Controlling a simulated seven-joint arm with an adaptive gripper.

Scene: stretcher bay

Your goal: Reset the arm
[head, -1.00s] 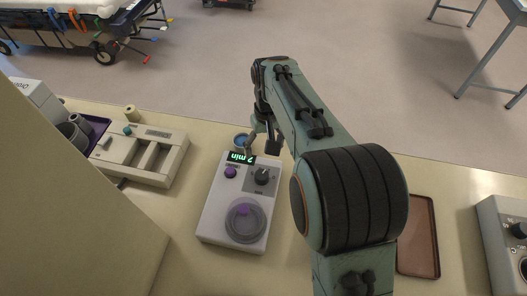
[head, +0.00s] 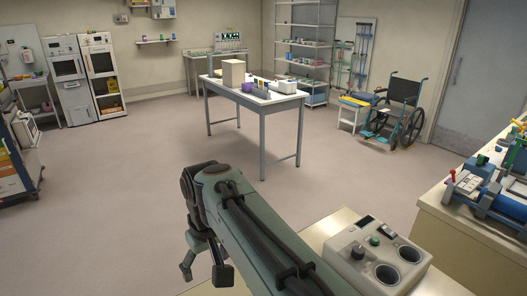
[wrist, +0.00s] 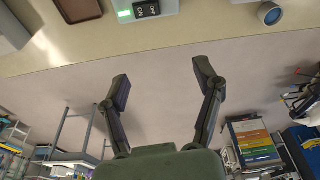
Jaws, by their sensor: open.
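My gripper (head: 206,264) hangs at the end of my green arm in the lower middle of the head view, over the floor beside a counter. Its two dark fingers are spread with nothing between them. In the wrist view my gripper (wrist: 162,82) is also open and empty, with the floor and a counter behind the fingers. My arm reaches up from the bottom edge of the head view; its base is out of view.
A pale device with two round wells (head: 377,258) stands on the counter at lower right. A table with boxes (head: 262,98) stands mid-room, a wheelchair (head: 399,112) behind. Open floor surrounds the table.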

